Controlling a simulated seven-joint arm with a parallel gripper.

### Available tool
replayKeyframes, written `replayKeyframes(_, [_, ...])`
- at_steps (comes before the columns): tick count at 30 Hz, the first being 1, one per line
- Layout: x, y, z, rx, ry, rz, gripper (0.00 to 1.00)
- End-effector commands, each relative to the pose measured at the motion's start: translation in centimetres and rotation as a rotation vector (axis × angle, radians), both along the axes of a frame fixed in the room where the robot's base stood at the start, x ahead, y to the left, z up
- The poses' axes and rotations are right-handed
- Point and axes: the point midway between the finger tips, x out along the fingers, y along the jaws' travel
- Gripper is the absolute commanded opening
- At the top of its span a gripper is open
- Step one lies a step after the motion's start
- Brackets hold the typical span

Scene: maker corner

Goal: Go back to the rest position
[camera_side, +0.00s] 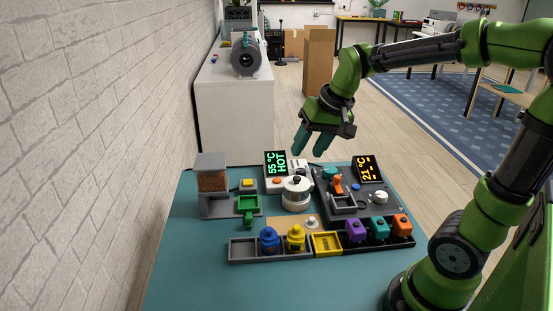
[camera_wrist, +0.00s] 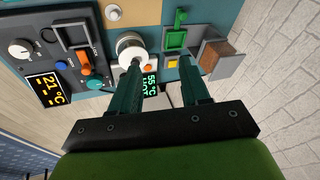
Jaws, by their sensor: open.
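My gripper (camera_side: 311,141) is open and empty. It hangs in the air above the back of the teal table (camera_side: 185,275), over the devices there. In the wrist view its two teal fingers (camera_wrist: 163,92) are spread apart with nothing between them but the view of the table behind. Near the fingertips in that view lies the white round pot (camera_wrist: 131,50), well below the gripper. It also shows in the side view (camera_side: 296,193), standing in front of the green display (camera_side: 276,163) that reads 55 °C HOT.
A grey console (camera_side: 375,208) with an orange lever and a 21 °C display stands at right. A dispenser (camera_side: 212,180) and green scoop (camera_side: 248,209) stand left. A front rack (camera_side: 242,250) holds blue, yellow, purple, teal and orange items. The table front is clear.

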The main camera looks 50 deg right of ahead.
Motion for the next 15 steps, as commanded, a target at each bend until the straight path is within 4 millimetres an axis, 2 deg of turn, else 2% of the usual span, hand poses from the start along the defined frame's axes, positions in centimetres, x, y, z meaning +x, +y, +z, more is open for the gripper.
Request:
replayKeyframes(1, [-1.9, 1.6, 0.2, 0.001, -0.044, 0.028, 0.46])
replayKeyframes(3, [-4.1, 3.3, 0.1, 0.001, -0.094, 0.061, 0.46])
replayKeyframes(7, [-7.4, 5.5, -0.2, -0.001, -0.171, 0.114, 0.46])
replayKeyframes(11, [-9.2, 6.7, -0.1, -0.003, -0.222, 0.154, 0.46])
replayKeyframes(15, [-9.6, 7.1, 0.9, -0.007, -0.265, 0.172, 0.46])
